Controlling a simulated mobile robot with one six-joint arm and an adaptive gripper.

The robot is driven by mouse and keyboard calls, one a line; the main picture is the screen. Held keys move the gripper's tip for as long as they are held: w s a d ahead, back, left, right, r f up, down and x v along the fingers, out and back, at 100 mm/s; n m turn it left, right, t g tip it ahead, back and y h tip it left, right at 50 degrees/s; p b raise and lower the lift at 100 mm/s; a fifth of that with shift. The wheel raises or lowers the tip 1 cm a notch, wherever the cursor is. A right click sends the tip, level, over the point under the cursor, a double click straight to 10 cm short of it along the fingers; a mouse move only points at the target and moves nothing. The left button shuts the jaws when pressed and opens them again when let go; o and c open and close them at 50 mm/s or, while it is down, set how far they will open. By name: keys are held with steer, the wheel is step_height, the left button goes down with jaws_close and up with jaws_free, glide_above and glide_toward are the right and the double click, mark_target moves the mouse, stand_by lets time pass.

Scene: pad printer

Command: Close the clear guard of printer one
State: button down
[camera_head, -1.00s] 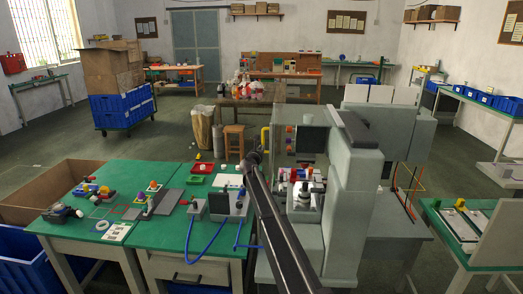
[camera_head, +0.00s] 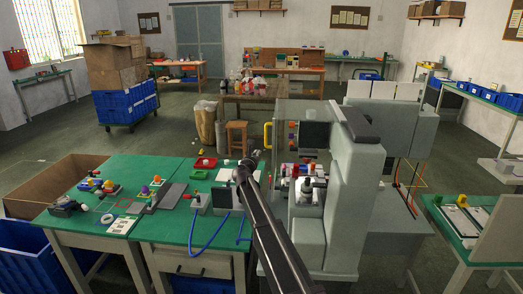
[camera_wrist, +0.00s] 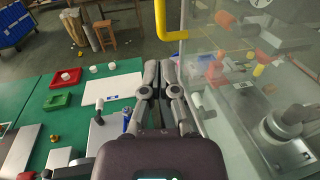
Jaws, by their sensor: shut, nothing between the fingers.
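The clear guard (camera_head: 283,150) of the printer (camera_head: 352,190) is a see-through panel left of the grey column. It fills the right of the wrist view (camera_wrist: 215,110), with printer parts showing through it. Its yellow handle (camera_head: 267,135) is on its left edge and shows at the top of the wrist view (camera_wrist: 160,22). I cannot tell how far open the guard stands. My gripper (camera_head: 248,158) is shut and empty. In the wrist view its fingertips (camera_wrist: 159,64) are below the handle in the picture, with a visible gap, just left of the panel.
The green table (camera_head: 180,232) on the left holds a red tray (camera_head: 205,163), a green tray (camera_head: 198,174), a white sheet and small parts. A blue hose (camera_head: 205,238) hangs over its front. A wooden stool (camera_head: 237,135) stands behind. Another green bench (camera_head: 450,235) is at the right.

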steer(key=shift+v, duration=1.5)
steer(key=shift+f, duration=0.1)
